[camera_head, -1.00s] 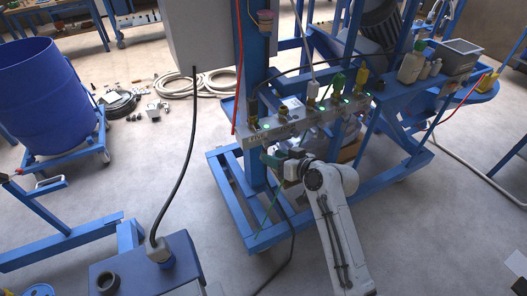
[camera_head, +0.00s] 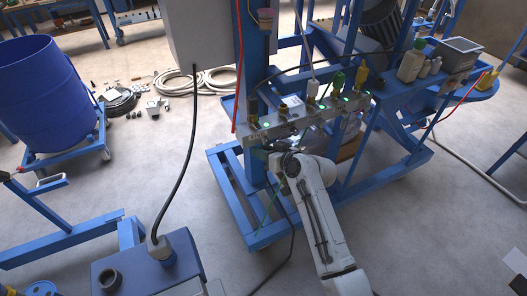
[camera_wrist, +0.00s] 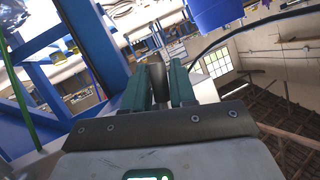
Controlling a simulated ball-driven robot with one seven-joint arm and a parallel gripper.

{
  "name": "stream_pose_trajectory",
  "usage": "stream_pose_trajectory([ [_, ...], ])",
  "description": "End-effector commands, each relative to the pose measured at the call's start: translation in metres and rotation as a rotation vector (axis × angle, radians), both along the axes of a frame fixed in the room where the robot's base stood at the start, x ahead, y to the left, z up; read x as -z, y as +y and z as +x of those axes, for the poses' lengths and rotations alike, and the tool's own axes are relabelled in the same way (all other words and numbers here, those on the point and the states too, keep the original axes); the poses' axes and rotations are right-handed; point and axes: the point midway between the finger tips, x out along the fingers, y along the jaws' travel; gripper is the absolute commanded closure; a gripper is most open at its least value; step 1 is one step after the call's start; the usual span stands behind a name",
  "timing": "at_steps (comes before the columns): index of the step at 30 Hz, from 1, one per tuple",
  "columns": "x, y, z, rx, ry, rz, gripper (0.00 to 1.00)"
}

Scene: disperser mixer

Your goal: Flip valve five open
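A grey valve manifold bar (camera_head: 318,113) runs across the blue frame in the head view. Several valves with brass, white, green and yellow fittings and small green lights sit along it. Their numbers are too small to read, so I cannot tell which is valve five. My gripper (camera_head: 266,148) is just below the left half of the bar, partly hidden by my wrist. In the wrist view, my gripper's two teal fingers (camera_wrist: 160,84) stand close together. A dark cylindrical part (camera_wrist: 158,68) shows between them. I cannot tell whether the fingers touch it.
A blue wheeled frame (camera_head: 262,236) stands under the bar. A black cable (camera_head: 185,160) hangs at left from a grey box (camera_head: 205,30). Bottles (camera_head: 411,64) and a grey bin (camera_head: 458,50) stand on a shelf at right. Open floor lies at front right.

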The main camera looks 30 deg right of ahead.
Motion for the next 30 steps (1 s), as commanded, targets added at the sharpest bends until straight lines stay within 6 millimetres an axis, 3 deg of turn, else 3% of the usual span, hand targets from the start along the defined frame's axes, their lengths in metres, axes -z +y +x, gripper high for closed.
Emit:
stream_pose_trajectory([
  [8, 0.000, 0.000, 0.000, 0.000, 0.000, 0.000, 1.00],
  [14, 0.001, -0.001, 0.000, 0.000, 0.001, -0.023, 1.00],
  [24, 0.003, -0.010, 0.000, -0.001, 0.001, -0.265, 1.00],
  [30, 0.002, -0.011, 0.000, -0.001, 0.002, -0.294, 1.00],
])
